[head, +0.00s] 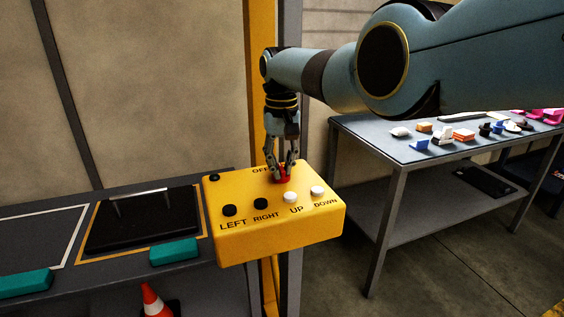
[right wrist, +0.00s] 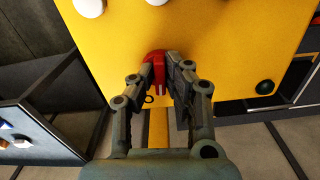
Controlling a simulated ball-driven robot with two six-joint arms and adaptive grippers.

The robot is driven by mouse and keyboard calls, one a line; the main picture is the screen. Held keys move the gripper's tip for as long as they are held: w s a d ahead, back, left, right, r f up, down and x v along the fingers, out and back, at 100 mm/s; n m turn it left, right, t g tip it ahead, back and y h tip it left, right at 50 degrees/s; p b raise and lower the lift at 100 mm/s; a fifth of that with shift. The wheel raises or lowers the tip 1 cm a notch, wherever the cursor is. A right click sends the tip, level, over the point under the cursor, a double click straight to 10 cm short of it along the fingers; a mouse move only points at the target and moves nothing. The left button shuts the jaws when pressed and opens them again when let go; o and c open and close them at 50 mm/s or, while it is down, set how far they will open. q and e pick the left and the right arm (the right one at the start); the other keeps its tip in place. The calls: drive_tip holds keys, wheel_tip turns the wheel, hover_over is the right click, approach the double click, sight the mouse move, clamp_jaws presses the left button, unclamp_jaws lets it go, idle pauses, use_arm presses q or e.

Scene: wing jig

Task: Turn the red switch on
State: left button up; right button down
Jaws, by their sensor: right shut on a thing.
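The red switch (head: 283,179) is on top of the yellow control box (head: 275,242), behind the row of buttons. My right gripper (head: 281,174) comes down from above and is shut on the red switch, hiding part of it and the lettering beside it. "OFF" shows just left of the gripper. In the right wrist view the red switch (right wrist: 156,72) sits between the fingertips (right wrist: 164,70) against the yellow face. Which way the switch is set cannot be told. My left gripper is not in view.
The box has black LEFT and RIGHT buttons (head: 229,210) and white UP and DOWN buttons (head: 290,197). A dark bench (head: 60,212) with teal blocks (head: 174,251) is at left. A grey table (head: 375,142) with small parts stands right. An orange cone (head: 154,300) is below.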

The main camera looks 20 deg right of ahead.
sight(280, 168)
drive_tip(key=m, duration=0.3)
drive_tip(key=shift+w+m, duration=0.1)
drive_tip(key=shift+m, duration=0.3)
drive_tip(key=shift+a+m, duration=0.15)
drive_tip(key=shift+m, duration=1.75)
drive_tip(key=shift+w, duration=0.1)
drive_tip(key=shift+r, duration=0.1)
drive_tip(key=c, duration=1.4)
unclamp_jaws()
drive_tip(key=shift+o, duration=0.2)
wheel_tip(280, 168, up, 12)
drive_tip(key=shift+f, duration=0.2)
